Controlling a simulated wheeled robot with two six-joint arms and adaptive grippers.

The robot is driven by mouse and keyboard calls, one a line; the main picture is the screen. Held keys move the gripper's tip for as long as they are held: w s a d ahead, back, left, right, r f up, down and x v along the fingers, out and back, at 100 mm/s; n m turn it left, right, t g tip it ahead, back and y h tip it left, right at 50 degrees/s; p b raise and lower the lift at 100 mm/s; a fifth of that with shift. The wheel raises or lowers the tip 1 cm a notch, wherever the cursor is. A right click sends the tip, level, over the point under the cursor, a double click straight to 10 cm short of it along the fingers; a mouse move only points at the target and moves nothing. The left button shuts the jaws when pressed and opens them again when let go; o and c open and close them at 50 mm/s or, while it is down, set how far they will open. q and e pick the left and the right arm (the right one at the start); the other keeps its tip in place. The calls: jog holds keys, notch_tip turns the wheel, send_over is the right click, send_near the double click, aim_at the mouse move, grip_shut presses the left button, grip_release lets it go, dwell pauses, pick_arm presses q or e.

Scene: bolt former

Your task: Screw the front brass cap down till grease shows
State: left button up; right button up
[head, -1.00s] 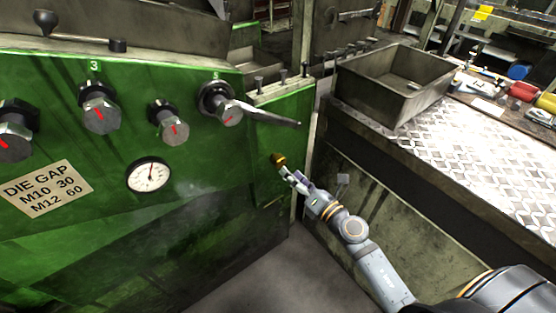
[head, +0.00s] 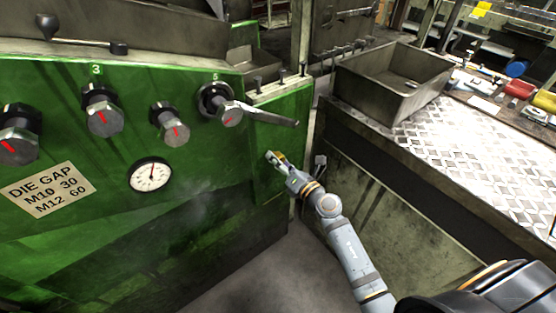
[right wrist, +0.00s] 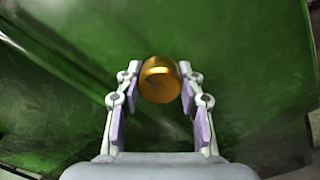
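The brass cap (head: 273,156) sits on the green machine's right-hand face, below the long lever. My right gripper (head: 279,161) is at the cap, reaching in from the lower right. In the right wrist view the round golden cap (right wrist: 160,80) lies between the two fingertips of the right gripper (right wrist: 160,76). One finger is on each side, very close to the cap's edges. I cannot tell whether they press on it. No grease is visible around the cap. My left gripper is out of view.
The lever (head: 262,114) sticks out above my right gripper. A dial gauge (head: 150,175), several knobs and a die gap label (head: 48,190) are on the green panel. A metal bin (head: 358,99) stands on the bench to the right, beside bright tread plate (head: 470,150).

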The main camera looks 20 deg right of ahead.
jog(key=c, duration=0.3)
jog(key=shift+r+m+p, duration=0.2)
jog(key=shift+m+p, duration=0.95)
jog(key=shift+m, duration=0.05)
jog(key=m+p, duration=0.4)
jog(key=m, duration=0.1)
jog(key=shift+r, duration=0.1)
jog(key=m+p, duration=0.3)
jog(key=m, duration=0.1)
jog(key=shift+m+p, duration=0.4)
jog(key=m+p, duration=0.2)
jog(key=m, duration=0.1)
jog(key=shift+m+p, duration=0.5)
jog(key=shift+m, duration=0.3)
jog(key=shift+f, duration=0.2)
